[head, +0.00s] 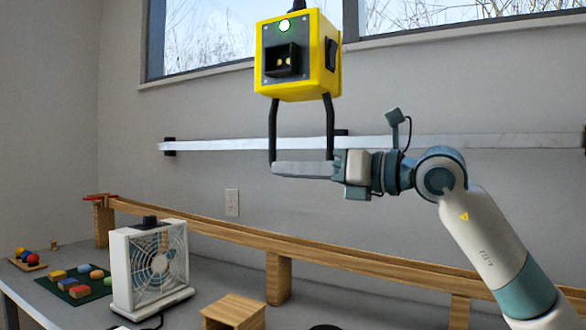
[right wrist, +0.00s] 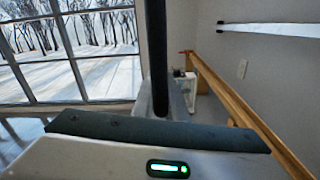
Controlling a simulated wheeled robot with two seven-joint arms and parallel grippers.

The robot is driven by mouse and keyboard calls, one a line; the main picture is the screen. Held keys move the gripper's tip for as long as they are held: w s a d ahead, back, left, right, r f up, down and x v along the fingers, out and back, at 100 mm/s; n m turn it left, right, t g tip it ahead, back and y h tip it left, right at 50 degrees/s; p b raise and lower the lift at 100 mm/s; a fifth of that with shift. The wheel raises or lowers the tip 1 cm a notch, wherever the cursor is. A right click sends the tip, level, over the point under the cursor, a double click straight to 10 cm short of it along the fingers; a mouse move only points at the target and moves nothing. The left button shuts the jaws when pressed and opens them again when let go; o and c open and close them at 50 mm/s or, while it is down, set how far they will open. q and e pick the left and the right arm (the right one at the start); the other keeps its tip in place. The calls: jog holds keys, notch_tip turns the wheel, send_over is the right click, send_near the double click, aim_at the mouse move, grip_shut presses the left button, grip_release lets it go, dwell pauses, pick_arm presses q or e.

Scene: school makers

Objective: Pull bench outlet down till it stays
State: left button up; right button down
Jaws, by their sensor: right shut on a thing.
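The bench outlet (head: 297,55) is a yellow box hanging from a black cable at the top middle of the head view, in front of the window. Its front has a black socket and a lit green spot. A black handle (head: 273,130) hangs from its underside on two legs. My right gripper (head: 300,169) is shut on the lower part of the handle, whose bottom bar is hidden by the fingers. In the right wrist view, a dark upright handle leg (right wrist: 156,60) rises beyond the gripper (right wrist: 165,115). My left gripper is not in view.
A bench (head: 50,292) below holds a white fan (head: 150,268), colored blocks on a green mat, a wooden box (head: 234,312) and a long wooden track (head: 330,254). A metal rail (head: 240,144) runs along the wall behind the handle. The air around the outlet is clear.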

jog(key=shift+f, duration=0.15)
jog(key=c, duration=1.8)
grip_release()
jog(key=shift+w, duration=0.1)
jog(key=shift+d, duration=0.2)
